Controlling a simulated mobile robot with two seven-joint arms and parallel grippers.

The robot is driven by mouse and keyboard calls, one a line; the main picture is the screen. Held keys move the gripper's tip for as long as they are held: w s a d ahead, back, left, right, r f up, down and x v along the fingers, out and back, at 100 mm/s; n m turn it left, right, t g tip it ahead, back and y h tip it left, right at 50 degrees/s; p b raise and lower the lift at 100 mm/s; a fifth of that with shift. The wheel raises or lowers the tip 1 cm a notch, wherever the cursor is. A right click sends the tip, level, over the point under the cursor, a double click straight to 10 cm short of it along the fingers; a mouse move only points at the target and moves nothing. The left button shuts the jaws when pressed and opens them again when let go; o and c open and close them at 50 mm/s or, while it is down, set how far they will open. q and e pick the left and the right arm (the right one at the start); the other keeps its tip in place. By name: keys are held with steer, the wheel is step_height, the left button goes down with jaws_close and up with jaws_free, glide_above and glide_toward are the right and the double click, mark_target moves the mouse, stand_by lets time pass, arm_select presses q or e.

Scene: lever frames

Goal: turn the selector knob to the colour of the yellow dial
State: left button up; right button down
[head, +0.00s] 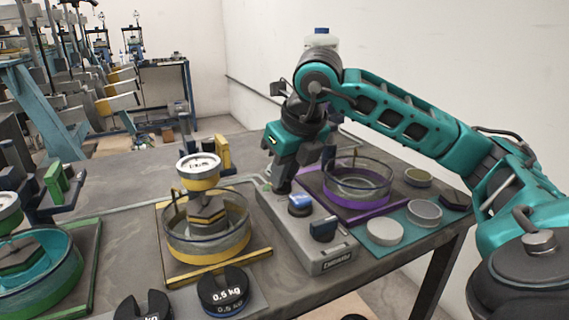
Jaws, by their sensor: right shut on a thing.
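The yellow dial (199,166) has a white face and a yellow rim, and stands above a yellow-based glass dish (207,240) at the picture's centre left. My right gripper (282,184) points down at the far end of this box. It is shut on what seems to be the selector knob, which the fingers mostly hide. The knob's pointing direction cannot be seen. My left gripper is not in view.
A purple-rimmed glass dish (358,183) stands close right of my right gripper. A teal mat (387,228) holds round discs. A teal dish (35,275) is at the left. Black 0.5 kg weights (223,290) stand at the front.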

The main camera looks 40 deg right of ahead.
steer(key=shift+m+h+p, duration=0.4)
steer(key=shift+m, duration=0.7)
steer(key=c, duration=1.2)
jaws_free()
steer(key=shift+o, duration=0.2)
steer(key=shift+r, duration=0.1)
steer(key=p+v, duration=0.4)
steer(key=v, duration=0.8)
steer(key=shift+a+r, duration=0.2)
steer(key=shift+r, duration=0.15)
